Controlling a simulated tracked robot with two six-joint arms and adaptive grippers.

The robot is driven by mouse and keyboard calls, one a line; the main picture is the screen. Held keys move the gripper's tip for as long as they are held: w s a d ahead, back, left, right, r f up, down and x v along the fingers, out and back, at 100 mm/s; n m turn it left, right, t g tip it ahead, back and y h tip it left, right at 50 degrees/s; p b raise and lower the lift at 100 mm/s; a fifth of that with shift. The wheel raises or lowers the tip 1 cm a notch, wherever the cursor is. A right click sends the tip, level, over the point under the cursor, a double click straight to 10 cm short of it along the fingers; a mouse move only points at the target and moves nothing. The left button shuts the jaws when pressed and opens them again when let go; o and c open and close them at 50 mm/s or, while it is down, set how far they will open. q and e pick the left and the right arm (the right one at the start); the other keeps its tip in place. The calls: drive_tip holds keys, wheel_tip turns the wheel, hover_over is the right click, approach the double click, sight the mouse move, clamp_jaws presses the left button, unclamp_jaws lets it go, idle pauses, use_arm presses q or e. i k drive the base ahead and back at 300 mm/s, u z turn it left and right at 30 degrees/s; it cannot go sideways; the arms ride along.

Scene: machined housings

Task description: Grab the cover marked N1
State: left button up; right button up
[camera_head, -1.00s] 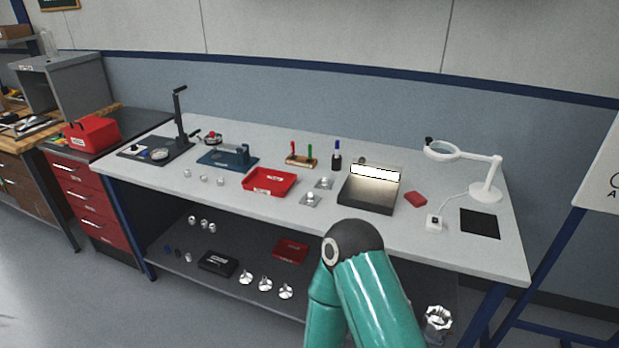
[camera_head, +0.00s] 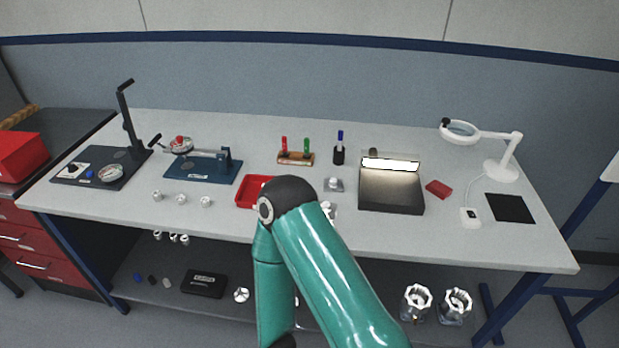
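No N1 marking is legible, so I cannot tell which part is the N1 cover. Several small pale metal round parts stand in a row on the bench, one of them a small round part (camera_head: 181,199) at left centre. A silver disc-like part (camera_head: 241,295) lies on the lower shelf. Another small part sits on a square metal plate (camera_head: 333,185) behind my arm. My teal arm rises from the bottom centre and hides part of the bench and shelf.
The red tray (camera_head: 250,193) is partly hidden by my arm. A blue fixture (camera_head: 205,168), black stand (camera_head: 128,130), lit box (camera_head: 390,190) and magnifier lamp (camera_head: 500,160) stand on the bench (camera_head: 110,205). Two silver lobed housings (camera_head: 417,300) (camera_head: 455,305) are low at right.

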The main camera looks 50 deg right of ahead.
sight(333, 184)
drive_tip(key=u, duration=1.15)
drive_tip(key=i, duration=0.15)
drive_tip(key=z, duration=2.7)
drive_tip(key=i, duration=0.45)
drive_tip(key=u, duration=0.3)
drive_tip(key=k, duration=0.45)
drive_tip(key=z, duration=0.15)
